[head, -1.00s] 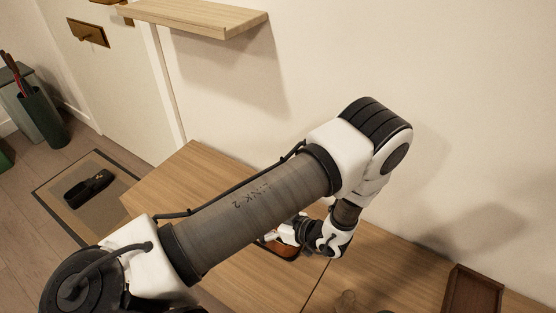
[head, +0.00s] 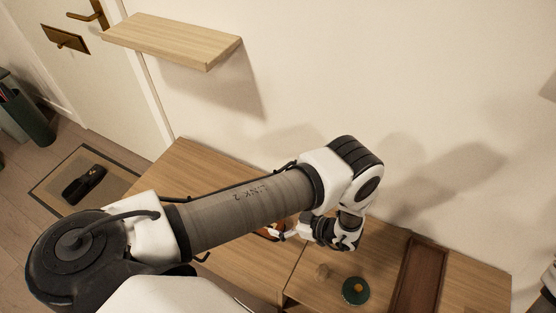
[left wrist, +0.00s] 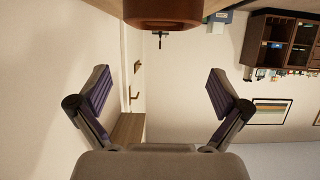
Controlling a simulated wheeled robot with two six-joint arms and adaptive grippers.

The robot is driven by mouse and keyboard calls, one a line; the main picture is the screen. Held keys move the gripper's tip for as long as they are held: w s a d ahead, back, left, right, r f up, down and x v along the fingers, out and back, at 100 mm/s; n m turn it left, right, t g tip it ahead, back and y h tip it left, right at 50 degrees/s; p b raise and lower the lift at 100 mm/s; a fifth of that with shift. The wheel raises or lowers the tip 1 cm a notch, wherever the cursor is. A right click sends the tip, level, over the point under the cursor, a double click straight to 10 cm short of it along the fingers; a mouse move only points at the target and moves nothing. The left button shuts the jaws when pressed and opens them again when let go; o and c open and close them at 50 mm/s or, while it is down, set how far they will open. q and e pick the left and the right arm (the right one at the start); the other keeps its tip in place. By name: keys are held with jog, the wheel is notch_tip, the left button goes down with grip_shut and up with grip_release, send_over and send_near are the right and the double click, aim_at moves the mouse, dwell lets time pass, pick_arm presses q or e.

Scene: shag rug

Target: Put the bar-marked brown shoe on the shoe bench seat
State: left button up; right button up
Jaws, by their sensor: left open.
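A brown-orange thing (head: 270,232), which looks like the brown shoe, rests on the wooden bench top (head: 185,170). My arm hides most of it, and no bar mark shows. In the left wrist view a rounded brown piece (left wrist: 163,10), probably the same shoe, shows at the top edge, beyond the fingertips. My left gripper (left wrist: 158,82) is open, with nothing between its purple-padded fingers. In the head view it is close beside the brown thing, partly hidden behind my arm. My right gripper is not in view.
A dark shoe (head: 84,185) lies on the doormat (head: 50,188) by the door. A shelf (head: 175,38) juts from the wall.

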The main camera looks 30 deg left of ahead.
pick_arm(q)
jog(key=w+a+m+t+h, duration=0.1)
jog(key=a+m+t+h, duration=0.45)
jog(key=a+m, duration=0.45)
jog(key=s+d+r+m+g+h, duration=0.2)
jog(key=s+d+m+h, duration=0.2)
jog(key=s, duration=0.4)
jog(key=s+d+r+m+g+h, duration=0.2)
jog(key=s+d+m+h, duration=0.2)
jog(key=s, duration=0.5)
jog(key=shift+s+d+r+m, duration=0.3)
jog(key=shift+d+m, duration=0.1)
jog(key=shift+d, duration=0.3)
